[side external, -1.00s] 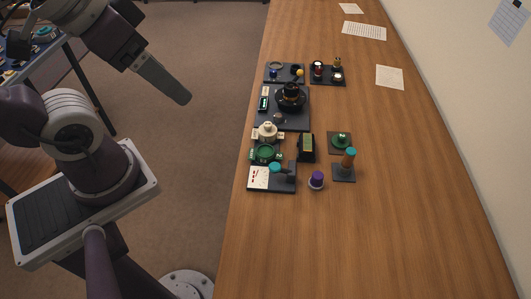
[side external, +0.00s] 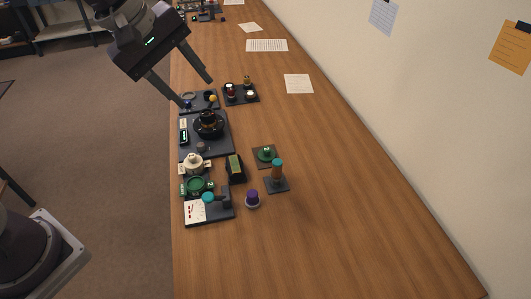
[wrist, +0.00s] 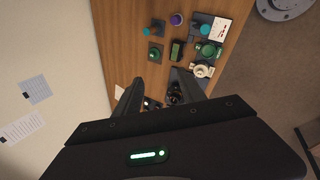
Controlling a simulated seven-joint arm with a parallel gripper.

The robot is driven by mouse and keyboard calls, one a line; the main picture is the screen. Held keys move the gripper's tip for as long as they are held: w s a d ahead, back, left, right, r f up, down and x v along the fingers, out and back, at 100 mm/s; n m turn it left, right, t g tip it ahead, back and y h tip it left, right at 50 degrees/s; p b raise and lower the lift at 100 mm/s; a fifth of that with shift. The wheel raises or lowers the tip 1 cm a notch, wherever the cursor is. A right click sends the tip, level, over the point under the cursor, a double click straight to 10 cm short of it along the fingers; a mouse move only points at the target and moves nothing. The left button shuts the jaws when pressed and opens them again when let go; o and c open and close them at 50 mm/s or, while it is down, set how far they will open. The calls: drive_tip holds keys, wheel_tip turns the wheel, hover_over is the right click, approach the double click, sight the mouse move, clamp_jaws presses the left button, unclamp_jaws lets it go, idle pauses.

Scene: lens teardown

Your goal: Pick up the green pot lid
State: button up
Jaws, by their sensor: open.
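The green pot lid (side external: 266,153), a small green dome with a knob, sits on a dark square pad (side external: 275,164) on the wooden table. In the wrist view the lid (wrist: 154,53) shows ahead of the fingertips, slightly left of centre. My gripper (side external: 199,92) is open, its two fingers spread and pointing down. It is above the far left part of the objects, back and to the left of the lid in the side view.
Near the lid stand an orange post with a teal top (side external: 277,170), a dark block with a yellow-green top (side external: 235,168) and a purple-topped piece (side external: 252,198). A green round part (side external: 197,187) and a black pot (side external: 208,124) lie left. The table right of the lid is clear.

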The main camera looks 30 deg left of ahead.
drive_tip(key=w+d+f+n, duration=0.2)
drive_tip(key=w+f+n, duration=0.7)
drive_tip(key=w+f, duration=0.2)
drive_tip(key=n, duration=0.8)
approach(266, 149)
drive_tip(key=x, duration=0.2)
drive_tip(key=shift+g, duration=0.4)
drive_tip(key=x, duration=0.6)
drive_tip(key=shift+w+f, duration=0.25)
drive_tip(key=shift+w, duration=0.1)
clamp_jaws()
